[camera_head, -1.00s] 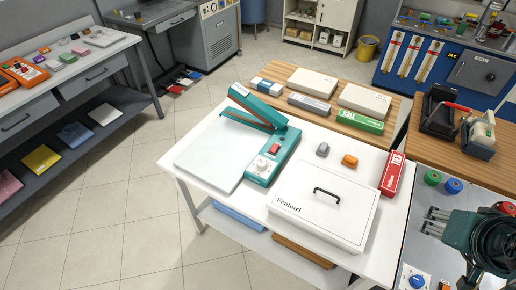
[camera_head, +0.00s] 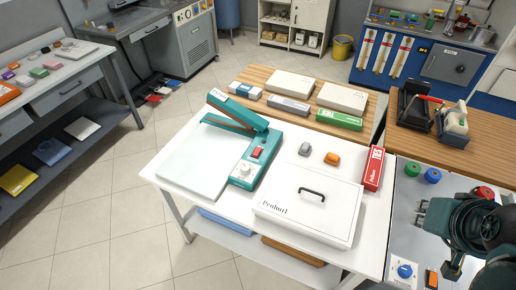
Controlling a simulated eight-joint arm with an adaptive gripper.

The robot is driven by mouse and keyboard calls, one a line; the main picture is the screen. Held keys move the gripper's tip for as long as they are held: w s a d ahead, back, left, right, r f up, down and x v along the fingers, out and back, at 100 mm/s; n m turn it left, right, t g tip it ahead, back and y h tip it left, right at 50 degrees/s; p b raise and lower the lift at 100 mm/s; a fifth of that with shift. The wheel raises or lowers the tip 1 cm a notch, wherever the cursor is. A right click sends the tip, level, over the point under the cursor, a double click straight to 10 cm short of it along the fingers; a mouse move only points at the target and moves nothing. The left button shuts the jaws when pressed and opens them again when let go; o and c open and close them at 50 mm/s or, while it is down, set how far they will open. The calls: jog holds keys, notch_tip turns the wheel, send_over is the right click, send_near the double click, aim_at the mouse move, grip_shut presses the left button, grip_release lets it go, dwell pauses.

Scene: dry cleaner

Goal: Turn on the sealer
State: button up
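The sealer (camera_head: 262,162) is a teal machine on the white table, left of its middle. Its teal lever arm (camera_head: 238,110) is raised at an angle over a flat white plate (camera_head: 192,171). A red switch (camera_head: 257,152) and a white dial (camera_head: 243,169) sit on its top. I cannot tell from the switch whether it is on. My dark green arm is at the lower right edge, over the grey counter and well apart from the sealer. Its fingertips cannot be made out clearly, so the gripper's opening is unclear.
On the white table (camera_head: 160,157), a white lidded box (camera_head: 309,212) with a black handle stands right of the sealer. Small grey (camera_head: 305,148) and orange (camera_head: 332,158) pieces and a red box (camera_head: 373,168) lie behind it. Flat boxes cover the wooden table behind.

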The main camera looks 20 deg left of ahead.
jog(key=shift+w+a+r, duration=0.15)
jog(key=shift+w, duration=0.05)
grip_shut()
jog(key=w+a+r+g+p, duration=0.15)
jog(key=w+a+r, duration=0.25)
jog(key=w+a, duration=0.65)
jog(key=g+p, duration=0.3)
jog(key=p, duration=0.1)
send_over(260, 148)
jog(key=s, duration=0.3)
jog(key=s+f+x, duration=0.1)
jog(key=s+x, duration=0.2)
jog(key=x, duration=1.2)
jog(key=shift+s+a+r, duration=0.1)
jog(key=shift+s+r, duration=0.05)
jog(key=shift+r, duration=0.15)
jog(key=shift+f, duration=0.1)
jog(key=shift+s+b+x, duration=0.2)
jog(key=shift+b+x, duration=0.35)
jog(key=shift+x, duration=6.35)
